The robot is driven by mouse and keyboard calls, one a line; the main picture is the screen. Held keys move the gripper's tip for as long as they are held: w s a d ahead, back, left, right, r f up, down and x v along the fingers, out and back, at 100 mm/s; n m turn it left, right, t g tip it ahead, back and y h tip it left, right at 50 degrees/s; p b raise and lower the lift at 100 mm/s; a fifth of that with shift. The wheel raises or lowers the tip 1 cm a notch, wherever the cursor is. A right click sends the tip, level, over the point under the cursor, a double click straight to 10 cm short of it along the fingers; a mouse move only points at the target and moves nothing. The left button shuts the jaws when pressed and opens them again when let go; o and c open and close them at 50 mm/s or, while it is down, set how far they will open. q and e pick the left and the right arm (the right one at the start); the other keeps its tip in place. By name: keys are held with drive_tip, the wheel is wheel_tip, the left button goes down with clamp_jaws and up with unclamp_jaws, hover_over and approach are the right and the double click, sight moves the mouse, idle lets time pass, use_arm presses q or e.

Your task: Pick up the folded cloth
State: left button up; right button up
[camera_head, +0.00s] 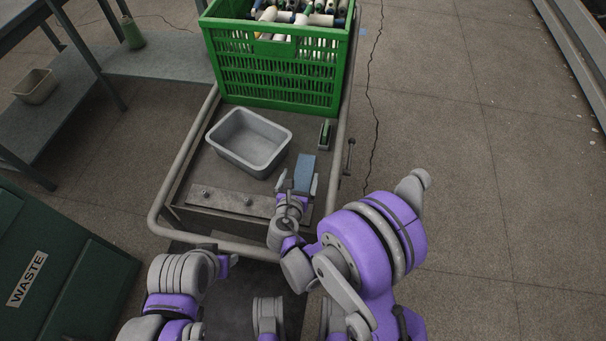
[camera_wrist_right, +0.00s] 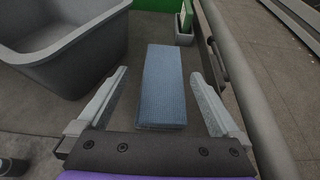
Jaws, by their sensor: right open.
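The folded cloth (camera_head: 306,167) is a narrow blue rectangle lying flat on the grey cart top, right of the grey bin. In the right wrist view the cloth (camera_wrist_right: 162,90) shows ribbed fabric and lies lengthwise between the fingers. My right gripper (camera_head: 298,182) is open, with one finger on each side of the cloth's near part. In the wrist view, gaps show between the cloth and both fingers of the right gripper (camera_wrist_right: 158,76). The gripper's height above the cart is hard to judge.
The grey bin (camera_head: 219,139) stands empty left of the cloth. A green crate (camera_head: 281,75) of yarn cones is behind it. A small holder with a green item (camera_head: 325,133) stands near the cart's right rail (camera_head: 350,95). A metal plate (camera_head: 222,200) lies along the front.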

sight(304, 168)
drive_tip(key=x, duration=0.4)
drive_tip(key=shift+w+d+f+b, duration=0.1)
drive_tip(key=shift+w+d+b, duration=0.1)
drive_tip(key=shift+b, duration=0.1)
drive_tip(key=c, duration=1.4)
